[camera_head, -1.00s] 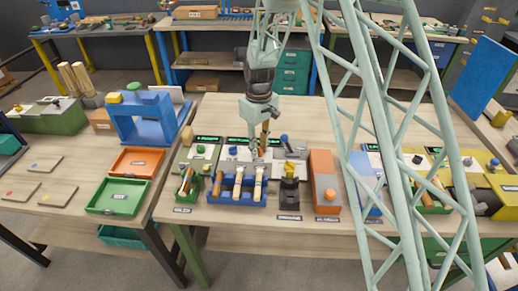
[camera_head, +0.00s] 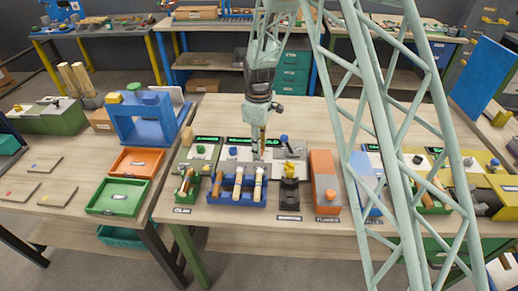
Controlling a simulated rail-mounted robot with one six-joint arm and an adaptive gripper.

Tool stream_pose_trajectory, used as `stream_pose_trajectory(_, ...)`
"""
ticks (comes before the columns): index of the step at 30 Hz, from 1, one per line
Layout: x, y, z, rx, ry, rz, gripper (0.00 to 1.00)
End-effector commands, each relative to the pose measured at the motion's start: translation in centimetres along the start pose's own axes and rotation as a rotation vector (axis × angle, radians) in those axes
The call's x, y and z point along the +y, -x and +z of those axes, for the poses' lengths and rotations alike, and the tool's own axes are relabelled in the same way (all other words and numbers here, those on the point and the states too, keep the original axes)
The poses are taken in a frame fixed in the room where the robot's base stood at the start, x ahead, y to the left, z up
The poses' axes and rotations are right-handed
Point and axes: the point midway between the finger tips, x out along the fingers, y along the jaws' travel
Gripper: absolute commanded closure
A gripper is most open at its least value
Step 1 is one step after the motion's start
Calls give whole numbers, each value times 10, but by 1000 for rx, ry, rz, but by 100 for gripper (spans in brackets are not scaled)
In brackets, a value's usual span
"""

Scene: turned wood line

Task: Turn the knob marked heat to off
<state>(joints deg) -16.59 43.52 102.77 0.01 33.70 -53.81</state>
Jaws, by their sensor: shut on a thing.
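My gripper (camera_head: 259,152) points down at the grey panel (camera_head: 246,154) in the middle of the near bench, behind the blue rack. Its fingers are shut on a small knob on this panel, which they mostly hide. A blue knob (camera_head: 233,151) stands just left of the fingers on the same panel. A dark lever with a blue-grey top (camera_head: 284,139) stands to their right. A green-lit display (camera_head: 240,141) lies behind the knobs. The markings are too small to read, so I cannot tell which knob is marked heat or where it points.
A blue rack (camera_head: 237,199) with upright wooden pieces stands in front of the panel. A black and yellow device (camera_head: 290,180) and an orange box (camera_head: 324,180) stand to the right. Green (camera_head: 117,197) and orange trays (camera_head: 137,163) lie left. Bench space behind is clear.

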Motion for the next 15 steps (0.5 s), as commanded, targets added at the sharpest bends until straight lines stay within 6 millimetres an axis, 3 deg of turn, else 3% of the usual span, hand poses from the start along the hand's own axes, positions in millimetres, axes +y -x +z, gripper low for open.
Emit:
stream_pose_trajectory(8, 0, 0, 0, 0, 1, 1, 91)
stream_pose_trajectory(9, 0, 0, 0, 0, 1, 1, 78)
stream_pose_trajectory(13, 0, 0, 0, 0, 0, 0, 66)
stream_pose_trajectory(15, 0, 0, 0, 0, 0, 0, 66)
